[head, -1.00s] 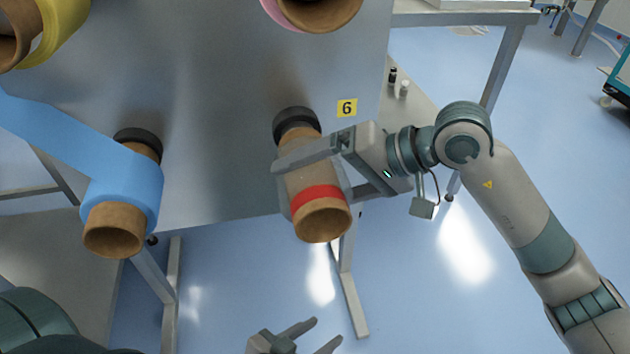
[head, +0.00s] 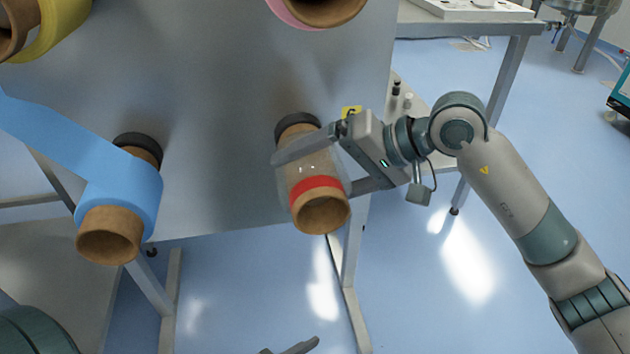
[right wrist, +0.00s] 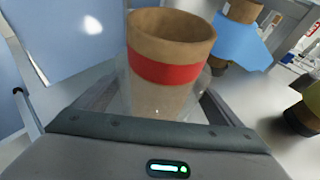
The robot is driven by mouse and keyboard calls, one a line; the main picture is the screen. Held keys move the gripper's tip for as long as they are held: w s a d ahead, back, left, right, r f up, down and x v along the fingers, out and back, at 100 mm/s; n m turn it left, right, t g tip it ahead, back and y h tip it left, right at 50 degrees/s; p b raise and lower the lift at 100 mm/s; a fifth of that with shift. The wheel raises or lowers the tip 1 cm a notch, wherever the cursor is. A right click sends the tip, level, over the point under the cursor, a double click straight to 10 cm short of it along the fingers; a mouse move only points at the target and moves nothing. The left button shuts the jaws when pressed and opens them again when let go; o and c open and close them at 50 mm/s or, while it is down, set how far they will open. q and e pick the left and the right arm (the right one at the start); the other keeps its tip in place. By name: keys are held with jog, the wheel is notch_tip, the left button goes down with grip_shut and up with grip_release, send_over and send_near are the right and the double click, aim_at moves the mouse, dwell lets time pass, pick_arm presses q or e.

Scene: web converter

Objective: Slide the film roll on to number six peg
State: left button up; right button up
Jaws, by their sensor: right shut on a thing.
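The film roll (head: 318,196) is a brown cardboard core wrapped in clear film with a red band. My right gripper (head: 312,172) is shut around its side, one finger across the front. The roll's far end is at the dark collar (head: 297,123) of the number six peg; whether the core is around the peg is hidden. The yellow 6 label (head: 351,112) is partly covered by my right gripper. In the right wrist view the roll (right wrist: 168,65) stands between the fingers, its open end up. Only a finger of my left gripper (head: 290,346) shows at the bottom edge.
A blue film roll (head: 120,200) sits on a peg to the left, its web running up left. A yellow roll (head: 62,30) and a pink-edged roll (head: 318,10) are above. A table (head: 470,25) stands behind at right.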

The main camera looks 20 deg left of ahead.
jog(key=shift+r, duration=0.1)
jog(key=o, duration=1.4)
jog(key=shift+o, duration=0.2)
jog(key=p+v, duration=0.2)
jog(key=v, duration=1.5)
jog(key=shift+d+p, duration=0.25)
jog(key=shift+p, duration=0.1)
jog(key=shift+s+r, duration=0.1)
